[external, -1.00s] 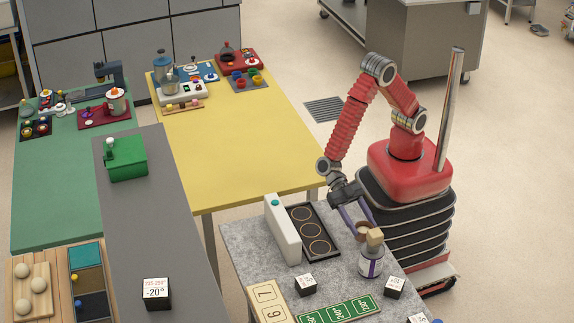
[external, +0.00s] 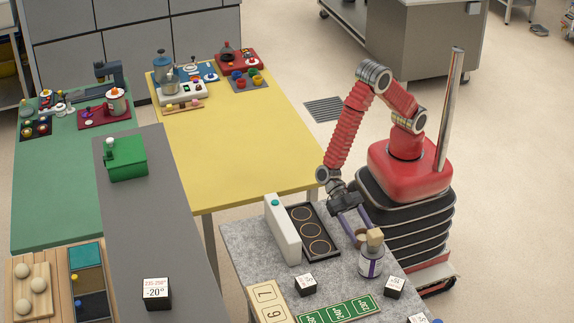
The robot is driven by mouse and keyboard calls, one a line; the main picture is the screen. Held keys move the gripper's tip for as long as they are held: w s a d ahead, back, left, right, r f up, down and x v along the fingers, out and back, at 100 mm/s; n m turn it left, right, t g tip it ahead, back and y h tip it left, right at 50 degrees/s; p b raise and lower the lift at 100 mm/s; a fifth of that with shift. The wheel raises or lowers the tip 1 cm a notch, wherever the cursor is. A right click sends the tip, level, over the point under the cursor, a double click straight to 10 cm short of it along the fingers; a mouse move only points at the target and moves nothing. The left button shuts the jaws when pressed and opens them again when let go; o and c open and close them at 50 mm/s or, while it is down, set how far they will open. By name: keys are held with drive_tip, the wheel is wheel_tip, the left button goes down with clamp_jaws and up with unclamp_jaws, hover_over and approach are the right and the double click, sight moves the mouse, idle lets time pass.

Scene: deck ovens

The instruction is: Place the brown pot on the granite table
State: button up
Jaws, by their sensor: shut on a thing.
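My gripper (external: 358,233) reaches down over the right part of the grey speckled granite table (external: 246,248). Its purple fingers are shut on a small brown pot (external: 361,239), which is partly hidden by the fingers and by a jar. The pot is just behind the white jar with a purple label (external: 371,264) and a wooden stopper. I cannot tell whether the pot touches the table or the jar.
A black tray with ringed spots (external: 314,232) and an upright white panel (external: 283,230) stand left of the gripper. Dark cubes (external: 305,287), green number cards (external: 338,310) and a cream number board (external: 268,300) lie in front. Bare granite shows between them.

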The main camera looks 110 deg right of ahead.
drive_tip(key=o, duration=1.2)
drive_tip(key=shift+d+r, duration=0.1)
drive_tip(key=shift+r, duration=0.05)
drive_tip(key=v, duration=1.1)
drive_tip(key=shift+d+r, duration=0.2)
drive_tip(key=shift+d, duration=0.15)
